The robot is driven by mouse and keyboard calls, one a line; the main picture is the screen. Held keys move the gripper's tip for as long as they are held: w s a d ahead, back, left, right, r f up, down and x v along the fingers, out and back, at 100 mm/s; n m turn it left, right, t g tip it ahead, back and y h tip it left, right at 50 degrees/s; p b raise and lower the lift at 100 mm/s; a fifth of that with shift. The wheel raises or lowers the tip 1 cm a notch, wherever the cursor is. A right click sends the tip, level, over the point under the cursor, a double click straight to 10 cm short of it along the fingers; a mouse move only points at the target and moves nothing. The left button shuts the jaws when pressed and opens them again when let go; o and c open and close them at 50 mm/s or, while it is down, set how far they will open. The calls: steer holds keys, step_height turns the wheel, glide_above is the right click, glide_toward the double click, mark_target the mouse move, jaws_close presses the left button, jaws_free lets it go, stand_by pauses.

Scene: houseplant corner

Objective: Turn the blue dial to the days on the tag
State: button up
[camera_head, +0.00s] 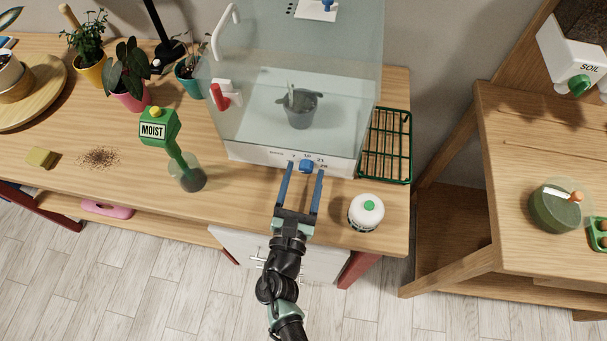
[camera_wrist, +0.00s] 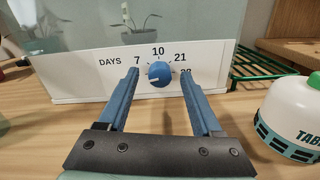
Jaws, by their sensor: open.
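The blue dial (camera_head: 306,166) is on the white front base of a clear cabinet (camera_head: 240,125). In the wrist view the dial (camera_wrist: 159,75) has printed marks 7, 10, 21 and a fourth number partly hidden by my right finger. A pale mark on the dial face points roughly left, below the 7. My gripper (camera_head: 302,171) is open, its blue fingers on either side of the dial. The wrist view shows the fingertips (camera_wrist: 159,78) flanking it; I cannot tell whether they touch it. A grey potted plant (camera_head: 301,110) stands inside the cabinet. No readable days tag shows.
A white jar with a green top (camera_head: 366,212) stands right of my gripper, and a green wire rack (camera_head: 385,147) lies behind it. The tabletop left of my gripper is partly clear.

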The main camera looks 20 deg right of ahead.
steer(key=shift+c, duration=0.3)
jaws_close()
steer(key=shift+f+m+b, duration=0.15)
steer(key=shift+m+b, duration=0.15)
steer(key=shift+b, duration=0.15)
steer(key=m+b, duration=0.2)
steer(key=m, duration=0.1)
steer(key=shift+f+b, duration=0.1)
steer(key=shift+b, duration=0.25)
steer(key=m+b, duration=0.5)
steer(key=m, duration=0.1)
steer(key=m+b, duration=0.5)
steer(key=shift+d+m+y, duration=0.1)
steer(key=shift+m+y, duration=0.2)
steer(key=shift+m+b, duration=1.75)
steer(key=shift+m, duration=0.35)
